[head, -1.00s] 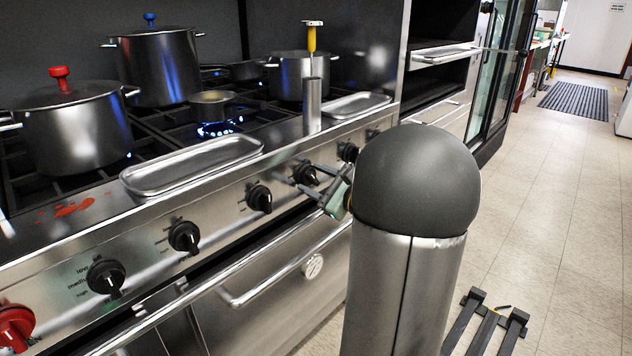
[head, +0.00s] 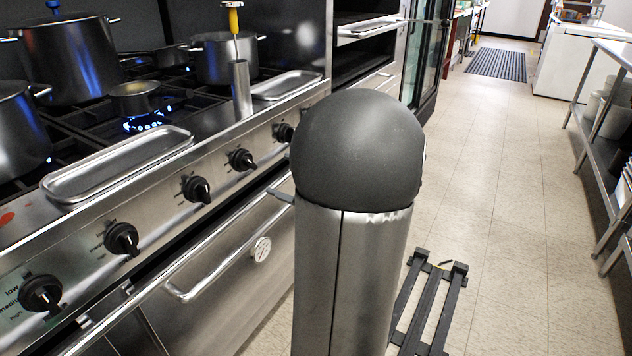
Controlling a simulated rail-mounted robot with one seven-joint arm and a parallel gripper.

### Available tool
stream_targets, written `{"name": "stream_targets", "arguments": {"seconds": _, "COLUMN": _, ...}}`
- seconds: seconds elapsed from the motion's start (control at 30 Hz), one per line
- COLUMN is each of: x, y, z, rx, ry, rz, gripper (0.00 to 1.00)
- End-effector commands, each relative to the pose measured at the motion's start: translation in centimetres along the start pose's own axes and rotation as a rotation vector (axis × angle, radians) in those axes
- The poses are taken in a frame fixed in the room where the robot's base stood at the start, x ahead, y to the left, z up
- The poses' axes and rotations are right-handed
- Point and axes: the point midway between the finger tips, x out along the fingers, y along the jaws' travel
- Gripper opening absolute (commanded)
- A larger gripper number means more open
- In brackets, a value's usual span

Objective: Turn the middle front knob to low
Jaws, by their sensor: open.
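A row of black knobs lines the stove's steel front in the head view: a near one (head: 41,294), then others (head: 122,239), (head: 197,189), (head: 242,159) and (head: 284,132) running back. Low, medium and high labels are partly readable only by the nearest; I cannot tell which knob is the middle front one from labels. A small pan (head: 135,97) sits over a lit blue burner (head: 143,124). The rest is hidden behind the dome.
An oven handle bar (head: 215,262) runs below the knobs, with a round dial (head: 261,250) beside it. Steel trays (head: 118,165) and pots (head: 226,58) stand on the stove. The floor (head: 500,200) at right is open, beside a steel shelf table (head: 598,130).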

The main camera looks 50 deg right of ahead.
Motion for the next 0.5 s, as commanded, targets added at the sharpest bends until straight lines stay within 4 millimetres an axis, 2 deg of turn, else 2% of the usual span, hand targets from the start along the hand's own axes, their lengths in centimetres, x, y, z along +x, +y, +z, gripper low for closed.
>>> {"name": "stream_targets", "arguments": {"seconds": 0.03, "x": -1.3, "y": -0.2, "z": 0.1, "rx": 0.001, "ry": 0.004, "rz": -0.005, "gripper": 0.68}}
{"name": "stream_targets", "arguments": {"seconds": 0.2, "x": -4.9, "y": -0.1, "z": 0.1, "rx": 0.001, "ry": 0.003, "rz": -0.003, "gripper": 0.68}}
{"name": "stream_targets", "arguments": {"seconds": 0.3, "x": -6.4, "y": -0.1, "z": 0.0, "rx": 0.001, "ry": 0.003, "rz": -0.003, "gripper": 0.68}}
{"name": "stream_targets", "arguments": {"seconds": 0.5, "x": -7.8, "y": 0.0, "z": 0.0, "rx": 0.0, "ry": 0.001, "rz": -0.001, "gripper": 0.68}}
